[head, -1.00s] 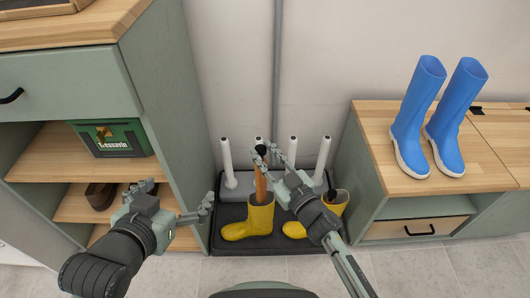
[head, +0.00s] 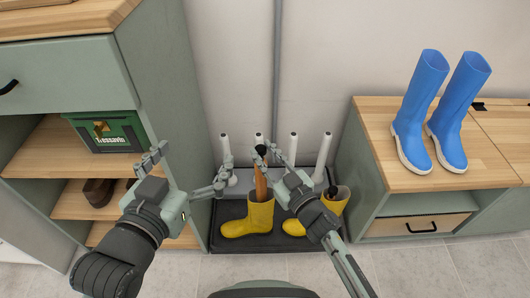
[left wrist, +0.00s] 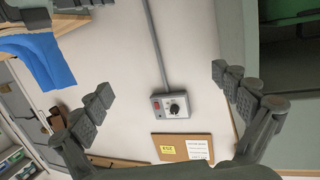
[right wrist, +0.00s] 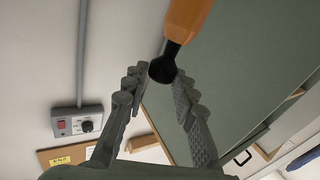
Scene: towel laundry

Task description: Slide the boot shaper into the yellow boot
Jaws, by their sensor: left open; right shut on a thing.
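The yellow boot (head: 260,216) stands upright on a dark tray, its toe to the left. The orange-brown boot shaper (head: 261,185) stands nearly upright over it, its lower end at or inside the boot's opening; how deep I cannot tell. My right gripper (head: 275,152) is shut on the shaper's black knob (right wrist: 163,69), which shows between its fingers in the right wrist view. A second yellow boot (head: 334,203), partly hidden by my right arm, has a dark knob at its opening. My left gripper (head: 192,168) is open and empty, left of the boot.
Several white upright posts (head: 226,152) stand behind the boots on a grey rack. A green cabinet (head: 165,110) is close on the left, with a green crate (head: 120,140) on its shelf. Blue boots (head: 417,115) stand on the wooden-topped bench (head: 385,175) at right.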

